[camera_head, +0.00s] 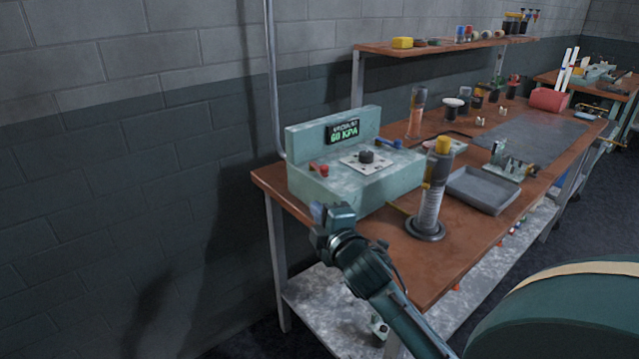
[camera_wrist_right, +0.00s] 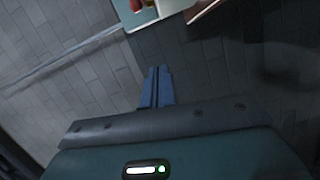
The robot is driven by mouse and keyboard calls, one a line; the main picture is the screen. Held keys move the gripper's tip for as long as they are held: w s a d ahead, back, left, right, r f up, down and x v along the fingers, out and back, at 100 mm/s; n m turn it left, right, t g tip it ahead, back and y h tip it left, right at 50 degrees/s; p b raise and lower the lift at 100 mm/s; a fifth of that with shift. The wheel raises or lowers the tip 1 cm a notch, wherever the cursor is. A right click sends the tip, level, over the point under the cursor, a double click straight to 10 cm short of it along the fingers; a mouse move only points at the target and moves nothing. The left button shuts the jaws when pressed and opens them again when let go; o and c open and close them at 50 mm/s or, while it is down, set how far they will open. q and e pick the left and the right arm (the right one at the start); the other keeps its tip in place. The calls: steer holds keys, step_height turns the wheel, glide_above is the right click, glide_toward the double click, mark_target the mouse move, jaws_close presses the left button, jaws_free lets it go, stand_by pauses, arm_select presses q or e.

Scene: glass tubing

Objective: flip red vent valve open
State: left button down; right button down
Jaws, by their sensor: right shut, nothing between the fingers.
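The red vent valve (camera_head: 319,169) is a small red lever on the left part of the pale green vacuum unit (camera_head: 385,187). The unit's display reads about 60 kPa. In the right wrist view, red (camera_wrist_right: 136,5) shows at the top edge on a corner of the pale unit (camera_wrist_right: 155,14), cut off by the frame. My right gripper (camera_head: 318,212) is in front of the unit's left front corner, below the red valve and apart from it. Its blue fingers (camera_wrist_right: 157,87) are closed together and empty. My left gripper is not in view.
A blue lever (camera_head: 388,143) and a dark round knob (camera_head: 366,156) are on the unit. A tall cylinder with a yellow cap (camera_head: 432,190) stands to its right. Beyond it is a grey tray (camera_head: 482,192). A vertical pipe (camera_head: 272,80) runs along the wall behind.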

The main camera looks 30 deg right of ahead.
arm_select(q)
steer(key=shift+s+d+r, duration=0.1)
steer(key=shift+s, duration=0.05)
arm_select(e)
steer(key=shift+w+d+r+n+h, duration=0.15)
steer(key=shift+d+r, duration=0.15)
steer(key=shift+r, duration=0.2)
steer(key=shift+w+d+r+n+h, duration=0.15)
steer(key=shift+d+r, duration=0.15)
steer(key=shift+r, duration=0.15)
arm_select(q)
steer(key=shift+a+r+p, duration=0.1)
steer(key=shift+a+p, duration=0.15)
steer(key=shift+p, duration=0.4)
arm_select(e)
glide_toward(318, 168)
steer(key=w, duration=0.2)
steer(key=w+a+r, duration=0.1)
steer(key=w, duration=0.1)
steer(key=shift+a+r, duration=0.1)
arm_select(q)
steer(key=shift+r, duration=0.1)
arm_select(e)
steer(key=shift+s, duration=0.1)
